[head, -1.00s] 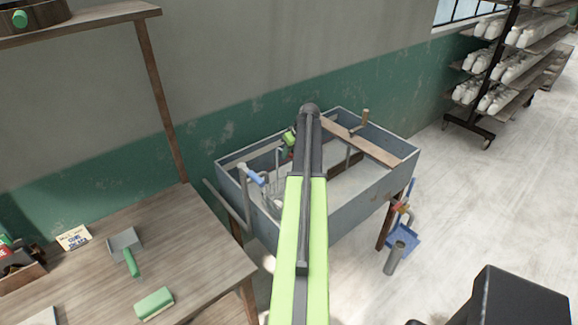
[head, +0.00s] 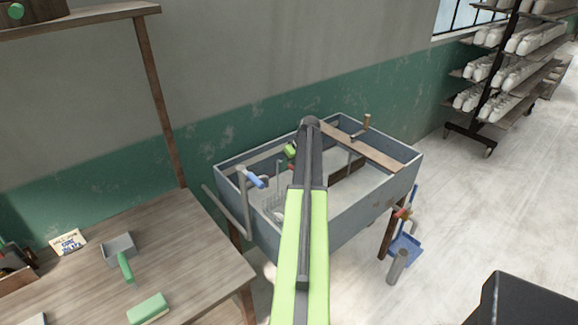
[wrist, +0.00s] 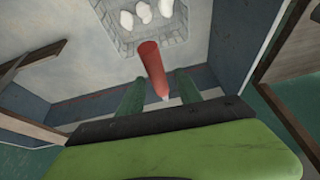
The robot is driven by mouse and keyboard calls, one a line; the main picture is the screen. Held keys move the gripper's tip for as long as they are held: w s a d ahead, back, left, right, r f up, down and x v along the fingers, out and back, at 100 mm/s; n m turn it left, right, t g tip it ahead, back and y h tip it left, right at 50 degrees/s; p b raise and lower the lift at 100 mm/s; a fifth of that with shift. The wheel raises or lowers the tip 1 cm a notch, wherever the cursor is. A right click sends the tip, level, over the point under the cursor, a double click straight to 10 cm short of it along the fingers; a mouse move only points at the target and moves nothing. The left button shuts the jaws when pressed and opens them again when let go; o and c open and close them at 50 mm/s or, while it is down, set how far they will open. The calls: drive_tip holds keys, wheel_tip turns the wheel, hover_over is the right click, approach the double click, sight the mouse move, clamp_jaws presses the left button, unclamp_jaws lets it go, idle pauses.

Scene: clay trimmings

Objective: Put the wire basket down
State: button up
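The wire basket (wrist: 178,33) shows at the top of the wrist view, with several white lumps (wrist: 146,13) in it. It appears to stand on the pale floor of the grey trough. Its red handle (wrist: 152,62) points back toward me. My gripper (wrist: 160,82) has its two dark green fingers on either side of the handle, with a gap showing on each side. In the head view my arm reaches over the trough (head: 372,208), and its green end (head: 290,150) is inside it. My arm hides part of the trough, and the fingertips are not clear there.
A wooden board (head: 362,145) lies across the trough's right part. A blue-handled tool (head: 255,181) is at its left edge. A wooden table (head: 190,245) with a scoop (head: 120,248) and green block (head: 148,308) stands left. Open floor lies right, before a shelf rack (head: 490,95).

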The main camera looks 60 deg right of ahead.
drive_tip(key=p+v, duration=1.1)
drive_tip(key=v, duration=0.1)
drive_tip(key=shift+r, duration=0.2)
